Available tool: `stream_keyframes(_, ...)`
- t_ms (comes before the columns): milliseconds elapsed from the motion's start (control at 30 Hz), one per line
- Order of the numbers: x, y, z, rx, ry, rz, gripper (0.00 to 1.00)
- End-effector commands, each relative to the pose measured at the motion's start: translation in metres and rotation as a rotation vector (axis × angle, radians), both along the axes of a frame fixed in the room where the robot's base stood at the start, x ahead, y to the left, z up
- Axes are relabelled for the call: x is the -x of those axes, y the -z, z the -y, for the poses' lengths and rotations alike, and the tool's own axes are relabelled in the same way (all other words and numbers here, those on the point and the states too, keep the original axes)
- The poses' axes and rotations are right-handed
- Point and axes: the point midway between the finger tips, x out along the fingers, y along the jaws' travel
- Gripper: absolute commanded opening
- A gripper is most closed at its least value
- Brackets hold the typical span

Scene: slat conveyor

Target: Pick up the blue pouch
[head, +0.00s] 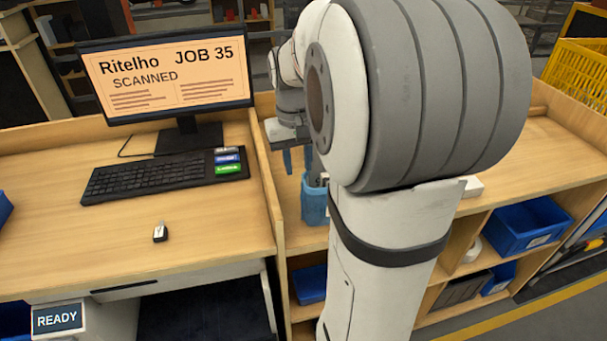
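A light blue object (314,204), which looks like the blue pouch, stands on the wooden bench just right of the low divider. Its right side is hidden behind my arm, so its full shape cannot be told. My gripper (298,162) hangs above the bench, pointing down, with two blue fingers visible. The fingers are apart with a gap between them, and nothing shows between them. The fingertips are above and slightly left of the blue object in the picture. Whether they touch it cannot be told.
A wooden divider (268,185) stands left of the blue object. Beyond it are a monitor (165,75), a keyboard (150,178) and a small key fob (160,233). Blue bins (528,226) sit in shelves below the bench. A yellow crate (578,78) is at the right.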

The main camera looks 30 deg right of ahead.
Motion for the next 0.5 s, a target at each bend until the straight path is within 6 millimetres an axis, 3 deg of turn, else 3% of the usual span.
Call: stream_keyframes(500,0.006,0.065,0.005,-0.001,0.001,-0.003,0.28)
